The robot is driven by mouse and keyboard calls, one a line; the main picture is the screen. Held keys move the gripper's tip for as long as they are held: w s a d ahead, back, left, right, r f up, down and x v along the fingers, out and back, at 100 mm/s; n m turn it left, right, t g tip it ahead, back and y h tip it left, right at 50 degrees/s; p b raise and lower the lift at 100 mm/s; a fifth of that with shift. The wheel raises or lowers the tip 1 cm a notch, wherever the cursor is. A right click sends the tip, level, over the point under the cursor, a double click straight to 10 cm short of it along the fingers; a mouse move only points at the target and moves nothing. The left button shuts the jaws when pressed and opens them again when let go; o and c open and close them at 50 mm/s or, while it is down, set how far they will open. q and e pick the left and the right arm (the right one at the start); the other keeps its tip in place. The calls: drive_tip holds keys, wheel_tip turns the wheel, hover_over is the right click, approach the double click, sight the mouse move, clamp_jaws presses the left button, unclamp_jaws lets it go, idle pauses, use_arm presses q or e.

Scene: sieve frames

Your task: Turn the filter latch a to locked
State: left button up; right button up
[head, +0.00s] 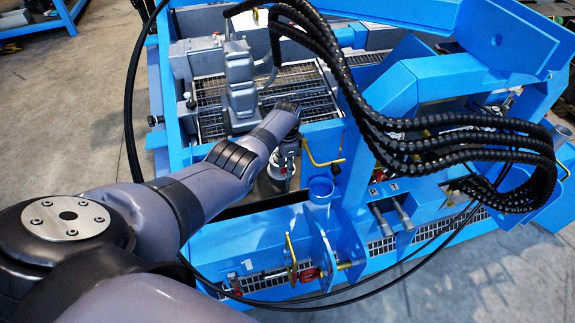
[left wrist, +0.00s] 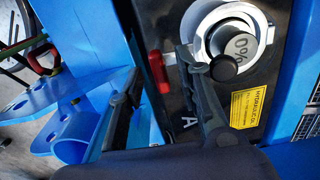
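In the left wrist view a small red handle (left wrist: 158,72) stands on a dark panel marked "A"; it looks like filter latch a. My left gripper (left wrist: 157,66) is open, with one finger on each side of the red handle. I cannot tell whether either finger touches it. The right finger partly covers the dial's edge. In the head view my left gripper (head: 286,160) reaches down into the blue frame; the latch is hard to make out there. My right gripper is not in view.
A blue pipe socket (left wrist: 76,140) and bracket stand left of my gripper. A yellow label (left wrist: 248,106) sits on the panel. In the head view, black ribbed hoses (head: 400,125) arch right of my arm, and a grey unit (head: 238,85) stands behind it.

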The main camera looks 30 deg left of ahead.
use_arm(q)
wheel_tip(320, 180, up, 12)
idle(0.6)
idle(0.5)
